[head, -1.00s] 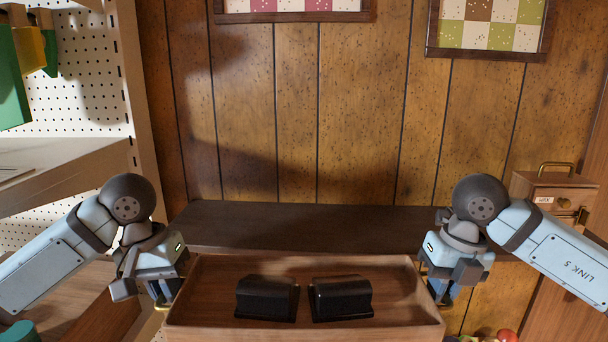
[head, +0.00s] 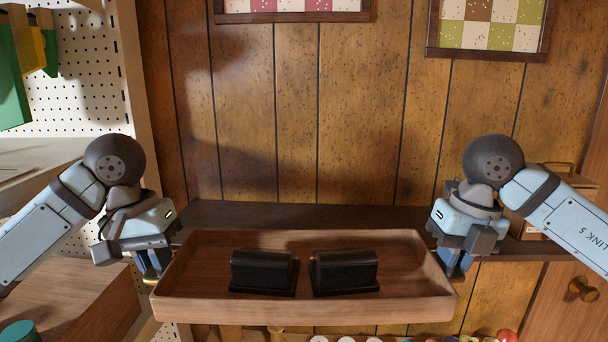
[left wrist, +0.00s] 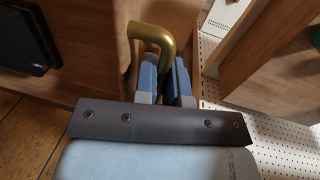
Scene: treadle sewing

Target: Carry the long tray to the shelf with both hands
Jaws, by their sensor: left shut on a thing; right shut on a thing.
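The long wooden tray (head: 305,312) is held level between my two arms in the head view, with two black domed blocks (head: 263,271) (head: 344,271) inside it. My left gripper (head: 155,274) is at the tray's left end. The left wrist view shows its blue fingers (left wrist: 164,84) shut on a brass handle (left wrist: 150,34) fixed to the tray's end. My right gripper (head: 459,274) is at the right end, shut on the handle there, which is mostly hidden. The dark shelf (head: 320,217) is on the panelled wall behind the tray, partly hidden by it.
A white pegboard unit (head: 75,75) with a ledge stands at the left, a wooden box (head: 75,300) below it. A small wooden cabinet (head: 530,232) is at the right. Framed pictures (head: 490,25) hang above. The visible shelf top looks bare.

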